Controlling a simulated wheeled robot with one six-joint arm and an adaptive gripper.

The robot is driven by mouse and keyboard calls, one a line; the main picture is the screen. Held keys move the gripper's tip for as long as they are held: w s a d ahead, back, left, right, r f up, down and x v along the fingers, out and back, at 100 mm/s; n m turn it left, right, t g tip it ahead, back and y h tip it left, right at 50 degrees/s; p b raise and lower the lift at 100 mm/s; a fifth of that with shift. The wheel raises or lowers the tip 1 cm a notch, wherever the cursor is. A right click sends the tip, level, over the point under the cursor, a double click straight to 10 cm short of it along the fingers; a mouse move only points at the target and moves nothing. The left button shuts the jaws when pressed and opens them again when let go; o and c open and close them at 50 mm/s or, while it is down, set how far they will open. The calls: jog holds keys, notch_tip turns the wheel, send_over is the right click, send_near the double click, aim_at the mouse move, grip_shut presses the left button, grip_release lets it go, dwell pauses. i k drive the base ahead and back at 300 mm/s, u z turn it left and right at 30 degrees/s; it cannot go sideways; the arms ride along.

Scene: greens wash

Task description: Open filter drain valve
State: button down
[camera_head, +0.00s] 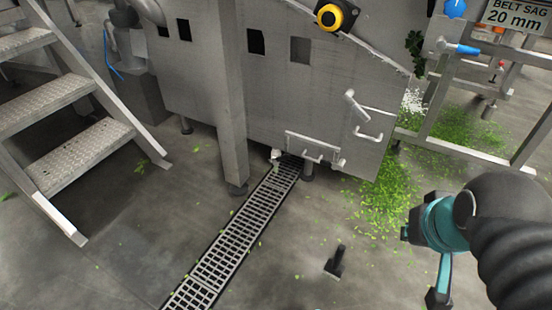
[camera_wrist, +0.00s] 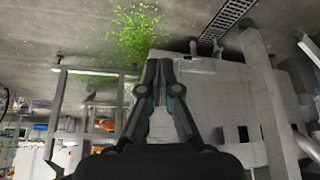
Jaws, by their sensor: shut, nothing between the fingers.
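A grey metal tank (camera_head: 270,85) stands over a floor drain. A small pale fitting (camera_head: 275,155), which looks like a drain valve, sits at the tank's lower edge above the grate's end. A second small pale fitting (camera_head: 338,161) is to its right. Both are too small to tell whether they are open. My gripper (camera_wrist: 160,67) is shut and empty in the wrist view, its fingertips together in front of the tank side. That view is upside down, with the floor at the top. In the head view my arm is at the right, apart from the tank.
A slotted drain grate (camera_head: 232,235) runs toward the front. Metal stairs (camera_head: 62,103) stand at left and a frame (camera_head: 465,148) at right. Green leaf bits (camera_head: 385,200) litter the floor. A lever handle (camera_head: 356,105) projects from the tank.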

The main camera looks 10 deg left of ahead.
aim_at(285, 157)
jog(key=z, duration=2.4)
jog(key=k, duration=1.2)
jog(key=u, duration=1.85)
jog(key=i, duration=0.5)
jog(key=u, duration=0.05)
